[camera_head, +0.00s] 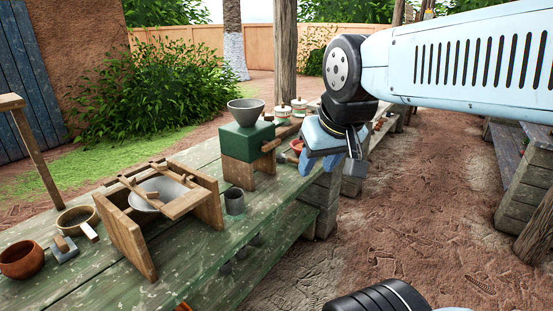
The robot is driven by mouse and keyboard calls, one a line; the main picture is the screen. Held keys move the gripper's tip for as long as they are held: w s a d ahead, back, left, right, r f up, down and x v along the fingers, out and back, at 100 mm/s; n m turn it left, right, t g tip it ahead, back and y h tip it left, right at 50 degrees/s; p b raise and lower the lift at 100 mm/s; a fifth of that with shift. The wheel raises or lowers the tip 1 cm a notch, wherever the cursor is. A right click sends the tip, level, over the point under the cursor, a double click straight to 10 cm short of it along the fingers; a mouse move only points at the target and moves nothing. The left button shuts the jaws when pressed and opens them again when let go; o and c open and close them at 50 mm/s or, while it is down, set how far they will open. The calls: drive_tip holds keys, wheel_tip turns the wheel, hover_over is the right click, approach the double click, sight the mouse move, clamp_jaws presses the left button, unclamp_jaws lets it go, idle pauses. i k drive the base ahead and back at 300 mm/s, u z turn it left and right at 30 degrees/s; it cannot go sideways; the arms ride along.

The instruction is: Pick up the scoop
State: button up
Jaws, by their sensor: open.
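A small grey piece with a wooden grip (63,248) lies on the green table at the left, between a brown clay bowl and a dark-filled bowl. A pale-handled tool (89,232) leans at the rim of the dark-filled bowl. Either could be the scoop; they are too small to tell. My gripper (322,162) is open and points down at the right, near the table's right edge and far from both. Its blue fingers show nothing held between them.
The worn green table (185,275) carries a wooden stand with a pale basin (160,194), a grey cup (234,201), a green grinder with a grey funnel (247,143), a clay bowl (21,260) and a dark-filled bowl (78,217). Bare dirt ground lies to the right.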

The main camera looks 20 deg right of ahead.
sight(290, 161)
drive_tip(key=i, duration=1.15)
drive_tip(key=z, duration=0.1)
